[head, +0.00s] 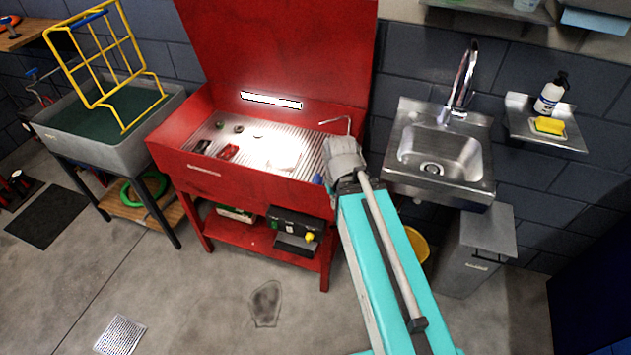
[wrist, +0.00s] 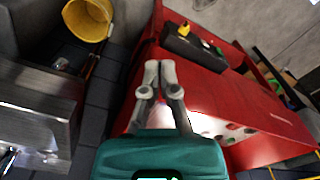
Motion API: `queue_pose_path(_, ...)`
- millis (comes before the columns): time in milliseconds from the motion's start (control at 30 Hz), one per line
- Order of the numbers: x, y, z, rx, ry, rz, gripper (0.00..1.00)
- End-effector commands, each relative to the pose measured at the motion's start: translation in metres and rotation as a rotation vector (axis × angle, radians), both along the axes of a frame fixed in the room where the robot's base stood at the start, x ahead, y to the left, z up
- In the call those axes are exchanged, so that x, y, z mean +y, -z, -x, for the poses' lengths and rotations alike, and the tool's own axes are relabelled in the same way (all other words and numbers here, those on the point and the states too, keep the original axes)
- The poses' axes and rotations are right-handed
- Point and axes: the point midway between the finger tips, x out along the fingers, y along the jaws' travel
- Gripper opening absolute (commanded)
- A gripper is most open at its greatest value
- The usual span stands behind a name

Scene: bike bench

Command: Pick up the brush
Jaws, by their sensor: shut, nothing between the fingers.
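I cannot clearly make out a brush in either view. A small blue item (head: 318,179) shows at the front right of the red parts washer's basin, partly behind my arm; I cannot tell if it is the brush. The red parts washer (head: 225,177) stands in the middle with its lid up. My gripper (wrist: 160,68) is shut and empty in the wrist view, its fingertips together in front of the washer's red panel. In the head view my arm's wrist covers the basin's right corner, and the fingers are hidden.
Small dark and red parts (head: 228,151) lie in the basin, with a thin spout at its right. A steel sink (head: 440,150) is close on the right. A black box (head: 296,222) sits on the lower shelf. A grey tub (head: 75,150) with a yellow rack stands left.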

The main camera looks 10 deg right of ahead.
Motion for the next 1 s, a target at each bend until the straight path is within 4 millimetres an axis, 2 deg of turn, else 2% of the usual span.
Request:
queue_pose_path(167,0.0,0.0,0.0,0.0,0.0,0.0,0.0)
queue_pose_path(467,0.0,0.002,-0.012,0.0,0.071,0.0,0.56)
queue_pose_path(700,-0.001,0.007,-0.048,0.0,0.316,0.0,1.0)
queue_pose_path(1000,0.0,0.015,-0.106,0.0,0.744,0.0,1.0)
